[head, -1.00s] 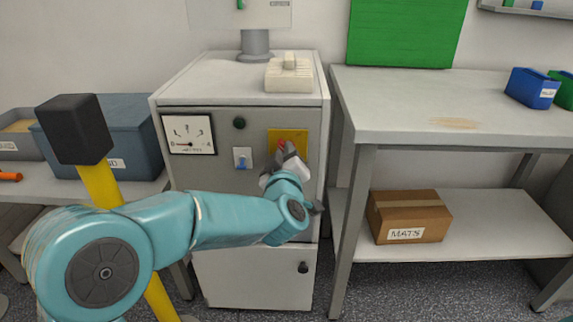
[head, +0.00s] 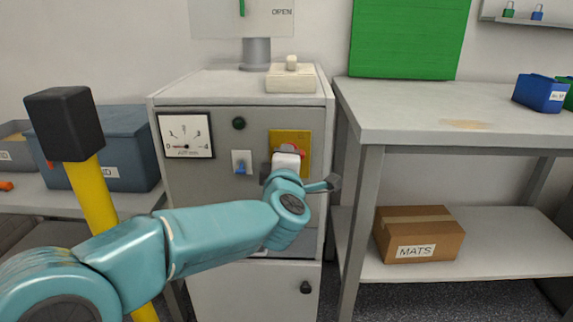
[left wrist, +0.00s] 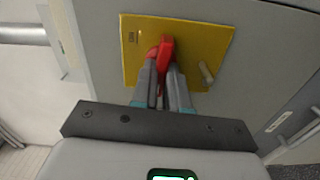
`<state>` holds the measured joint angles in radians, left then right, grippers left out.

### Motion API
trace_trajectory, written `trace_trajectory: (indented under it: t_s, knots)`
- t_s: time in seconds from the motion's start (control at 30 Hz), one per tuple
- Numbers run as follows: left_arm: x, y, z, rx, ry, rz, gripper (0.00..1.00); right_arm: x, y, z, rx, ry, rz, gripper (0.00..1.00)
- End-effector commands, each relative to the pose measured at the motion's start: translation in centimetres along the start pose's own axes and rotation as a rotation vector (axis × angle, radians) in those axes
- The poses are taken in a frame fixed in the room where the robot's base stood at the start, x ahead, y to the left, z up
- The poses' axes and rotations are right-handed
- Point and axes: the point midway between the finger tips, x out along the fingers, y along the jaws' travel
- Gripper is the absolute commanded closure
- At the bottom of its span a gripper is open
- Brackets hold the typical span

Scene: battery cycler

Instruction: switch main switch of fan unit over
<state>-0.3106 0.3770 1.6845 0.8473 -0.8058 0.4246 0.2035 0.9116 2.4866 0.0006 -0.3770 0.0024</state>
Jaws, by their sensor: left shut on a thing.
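The fan unit is a grey cabinet (head: 225,218). A yellow plate (head: 303,142) on the upper right of its front carries the red main switch handle (left wrist: 166,52). In the head view my left gripper (head: 287,158) is in front of this plate and hides most of the handle; a little red (head: 301,153) shows beside it. In the left wrist view my left gripper (left wrist: 162,75) is shut on the red handle, with a finger on either side. The handle's upper end sticks out beyond the fingertips. My right gripper is not in view.
A cream box (head: 291,80) sits on top. A grey bench (head: 430,108) stands close on the right, with a MATS carton (head: 418,236) below.

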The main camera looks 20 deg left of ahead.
Motion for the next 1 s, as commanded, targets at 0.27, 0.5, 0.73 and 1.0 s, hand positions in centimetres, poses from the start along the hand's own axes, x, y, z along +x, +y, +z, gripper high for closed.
trace_trajectory:
  t_s: [0.27,0.5,0.73,1.0]
  knots:
    - [-0.01,-0.12,0.0,-0.084,0.0,0.0,1.0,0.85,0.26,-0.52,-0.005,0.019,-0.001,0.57]
    - [-0.01,-0.06,0.0,-0.101,0.0,-0.001,1.0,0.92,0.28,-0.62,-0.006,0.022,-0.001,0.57]
    - [-0.01,-0.06,0.0,-0.101,0.001,-0.001,1.0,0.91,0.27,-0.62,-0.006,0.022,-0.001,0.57]
    - [0.0,-0.06,0.0,-0.099,0.0,0.0,0.61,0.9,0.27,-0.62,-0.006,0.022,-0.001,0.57]
